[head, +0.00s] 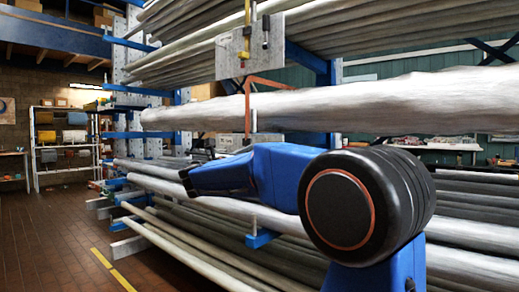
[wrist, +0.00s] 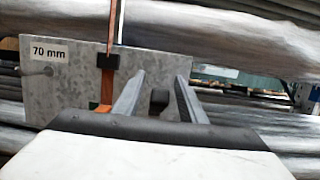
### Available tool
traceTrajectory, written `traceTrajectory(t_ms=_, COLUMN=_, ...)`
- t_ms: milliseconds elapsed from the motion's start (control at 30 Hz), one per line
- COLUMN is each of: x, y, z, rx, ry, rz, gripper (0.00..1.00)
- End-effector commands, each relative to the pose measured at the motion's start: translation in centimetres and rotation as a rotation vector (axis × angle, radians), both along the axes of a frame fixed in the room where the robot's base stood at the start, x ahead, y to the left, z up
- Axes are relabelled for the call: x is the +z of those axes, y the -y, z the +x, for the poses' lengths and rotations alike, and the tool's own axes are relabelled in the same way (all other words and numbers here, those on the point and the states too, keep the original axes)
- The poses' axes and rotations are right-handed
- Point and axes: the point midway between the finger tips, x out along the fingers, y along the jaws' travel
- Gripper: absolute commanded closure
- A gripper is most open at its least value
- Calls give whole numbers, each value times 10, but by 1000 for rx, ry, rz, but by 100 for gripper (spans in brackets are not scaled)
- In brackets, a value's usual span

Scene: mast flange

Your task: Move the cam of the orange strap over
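In the wrist view the orange strap (wrist: 106,96) hangs down the face of a grey metal plate (wrist: 70,82) marked "70 mm". A black cam (wrist: 107,61) sits on the strap near the plate's top edge. My gripper (wrist: 160,74) is open, its two grey fingers apart, to the right of the cam and not touching it. A dark block (wrist: 159,98) shows between the fingers; whether they touch it I cannot tell.
Long grey poles (head: 190,185) lie on the blue rack below the mast, with more above. An upper plate (head: 236,55) carries a yellow strap (head: 247,25). Open brick floor (head: 55,235) lies left.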

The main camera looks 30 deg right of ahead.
Motion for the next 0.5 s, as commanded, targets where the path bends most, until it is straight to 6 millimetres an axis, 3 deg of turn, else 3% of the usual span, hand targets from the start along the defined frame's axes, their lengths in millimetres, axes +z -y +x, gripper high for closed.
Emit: traceTrajectory(t_ms=500, x=-24, y=-86, z=-30, rx=3, ry=-1, rz=1, gripper=62)
